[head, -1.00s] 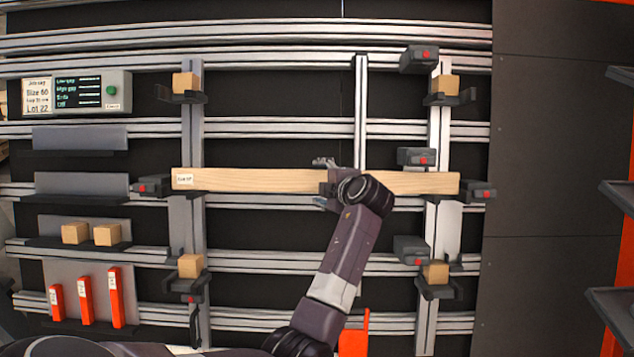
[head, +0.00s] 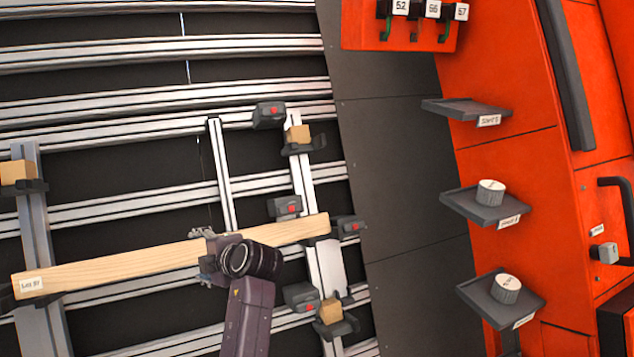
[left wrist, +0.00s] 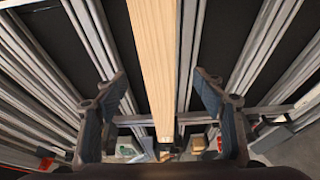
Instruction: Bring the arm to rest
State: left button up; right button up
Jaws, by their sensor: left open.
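My left gripper (head: 207,252) is at the middle of a long pale wooden board (head: 110,266), and its wrist and forearm hide part of the board. In the left wrist view my left gripper (left wrist: 161,88) is open, with one finger on each side of the board (left wrist: 155,50) and gaps on both sides. I cannot tell how deep the board sits between the fingers. The board lies across the rail frame, with a "Lot 57"-like label on its left end. My right gripper is not in view.
Dark clamps with red dots, such as one (head: 287,207) above the board, sit on the uprights. Small wooden blocks (head: 299,134) rest on brackets. At right, an orange cabinet (head: 500,160) carries protruding grey shelves (head: 470,208), two with white round pieces. A dark panel (head: 395,150) lies between.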

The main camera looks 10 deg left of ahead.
pick_arm(q)
jog(key=s+d+f+m+g+h, duration=0.1)
jog(key=s+d+f+m+h, duration=0.2)
jog(key=s+f+m, duration=0.6)
jog(key=s+d+f+m+h, duration=0.2)
jog(key=s+f+m, duration=0.4)
jog(key=s+f, duration=0.4)
jog(key=s+d+f+m+g+h, duration=0.1)
jog(key=s+d+f+m+h, duration=0.2)
jog(key=s+d+m, duration=0.55)
jog(key=s+d+f+m+g+h, duration=0.25)
jog(key=s+d+m, duration=0.2)
jog(key=s, duration=0.75)
notch_tip(320, 180, down, 26)
jog(key=s+a+m, duration=0.1)
jog(key=s+a+f+g, duration=0.1)
jog(key=s+a+f, duration=0.2)
jog(key=s+f, duration=1.3)
jog(key=shift+s+f+g, duration=0.15)
jog(key=shift+s+g, duration=0.2)
jog(key=shift+s, duration=0.4)
